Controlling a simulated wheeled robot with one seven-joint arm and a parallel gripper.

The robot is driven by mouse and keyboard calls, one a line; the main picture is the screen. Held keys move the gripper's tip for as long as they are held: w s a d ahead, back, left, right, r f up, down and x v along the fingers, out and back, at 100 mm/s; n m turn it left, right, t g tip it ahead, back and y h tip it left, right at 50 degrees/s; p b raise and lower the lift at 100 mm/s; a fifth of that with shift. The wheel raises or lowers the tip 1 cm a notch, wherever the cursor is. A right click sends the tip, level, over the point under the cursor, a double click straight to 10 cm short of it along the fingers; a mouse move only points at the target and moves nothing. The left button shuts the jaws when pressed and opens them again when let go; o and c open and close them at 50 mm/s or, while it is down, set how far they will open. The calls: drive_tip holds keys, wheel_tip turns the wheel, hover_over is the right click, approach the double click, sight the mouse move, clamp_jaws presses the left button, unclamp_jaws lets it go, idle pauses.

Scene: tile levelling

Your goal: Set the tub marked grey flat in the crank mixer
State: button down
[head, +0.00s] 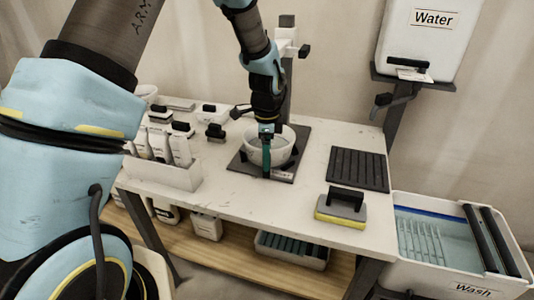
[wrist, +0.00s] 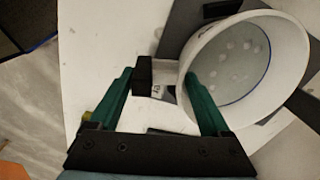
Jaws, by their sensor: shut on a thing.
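The white tub (head: 284,153) is at the crank mixer, over its dark base plate (head: 245,168) and in front of its upright post (head: 286,98). My gripper (head: 266,158) comes down at the near side of the tub, shut on it. In the wrist view, the green fingers (wrist: 158,78) flank a pale tab with a black end beside the tub's rim (wrist: 290,30). The tub (wrist: 232,65) has pale spots inside and looks tilted there. Its marking is not readable. I cannot tell whether its bottom touches the base plate.
A white box of bottles (head: 165,175) stands at the table's left. A black ribbed mat (head: 358,169) and a yellow-edged float (head: 341,208) lie at the right. The wash tub (head: 440,265) and water tank (head: 425,40) are beyond the table's right edge.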

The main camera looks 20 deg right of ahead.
drive_tip(key=shift+c, duration=1)
unclamp_jaws()
drive_tip(key=shift+o, duration=1)
